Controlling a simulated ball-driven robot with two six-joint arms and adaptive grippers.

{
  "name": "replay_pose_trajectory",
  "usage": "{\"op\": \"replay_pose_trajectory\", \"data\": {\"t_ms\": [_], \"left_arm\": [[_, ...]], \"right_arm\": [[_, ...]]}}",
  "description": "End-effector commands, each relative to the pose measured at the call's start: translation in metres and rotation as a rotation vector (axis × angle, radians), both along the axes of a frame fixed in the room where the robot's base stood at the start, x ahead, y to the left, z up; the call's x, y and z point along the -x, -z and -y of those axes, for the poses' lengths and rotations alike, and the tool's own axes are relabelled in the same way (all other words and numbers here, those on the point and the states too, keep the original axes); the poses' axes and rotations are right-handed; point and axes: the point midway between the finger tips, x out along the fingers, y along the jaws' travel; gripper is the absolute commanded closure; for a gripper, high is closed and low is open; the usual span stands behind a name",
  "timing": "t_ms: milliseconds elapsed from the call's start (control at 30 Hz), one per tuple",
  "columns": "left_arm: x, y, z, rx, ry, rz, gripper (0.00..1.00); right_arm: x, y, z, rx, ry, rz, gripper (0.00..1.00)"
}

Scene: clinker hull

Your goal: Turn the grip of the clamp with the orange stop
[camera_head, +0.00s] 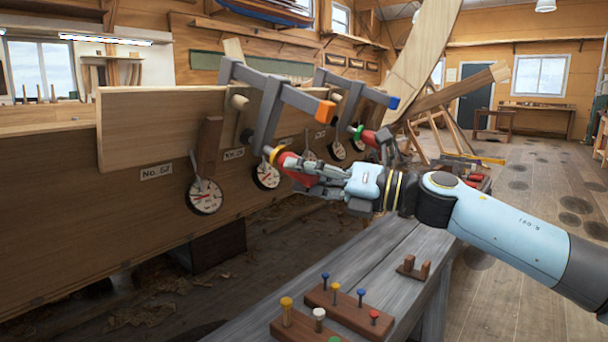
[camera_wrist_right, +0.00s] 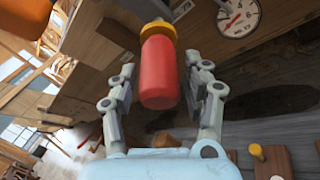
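The grey clamp (camera_head: 268,115) with the orange stop (camera_head: 325,111) is fixed over the top of the planked hull. Its red grip (camera_head: 285,159) has a yellow collar at its upper end. The grip also shows in the right wrist view (camera_wrist_right: 160,75), below the yellow collar (camera_wrist_right: 158,28). My right gripper (camera_head: 303,171) is at the grip. In the right wrist view its two fingers (camera_wrist_right: 160,82) stand on either side of the red grip, with a visible gap on the left. It is open around the grip. My left gripper is in neither view.
A second clamp (camera_head: 350,95) with a blue stop (camera_head: 393,102) stands just to the right. Round dials (camera_head: 205,197) hang along the hull. A grey bench (camera_head: 385,275) with peg blocks (camera_head: 350,308) lies below my right arm. The floor at the right is mostly clear.

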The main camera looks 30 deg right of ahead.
Motion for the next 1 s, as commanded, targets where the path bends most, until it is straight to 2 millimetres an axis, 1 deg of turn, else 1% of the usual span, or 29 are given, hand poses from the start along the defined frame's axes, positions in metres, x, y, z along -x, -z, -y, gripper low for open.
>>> {"op": "replay_pose_trajectory", "data": {"t_ms": [233,333,433,800,1000], "left_arm": [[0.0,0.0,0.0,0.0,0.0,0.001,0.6],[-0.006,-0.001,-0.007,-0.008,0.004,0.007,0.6],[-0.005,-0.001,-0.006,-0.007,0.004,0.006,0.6],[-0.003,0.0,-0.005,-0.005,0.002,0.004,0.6],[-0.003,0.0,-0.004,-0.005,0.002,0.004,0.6]], "right_arm": [[0.0,0.0,0.0,0.0,0.0,0.0,0.41],[0.001,0.0,0.0,0.001,-0.001,0.0,0.41],[0.005,0.001,0.003,0.004,-0.002,-0.001,0.41],[0.037,0.005,0.029,0.005,-0.003,-0.003,0.41],[0.051,0.007,0.039,0.002,-0.005,-0.002,0.41]]}}
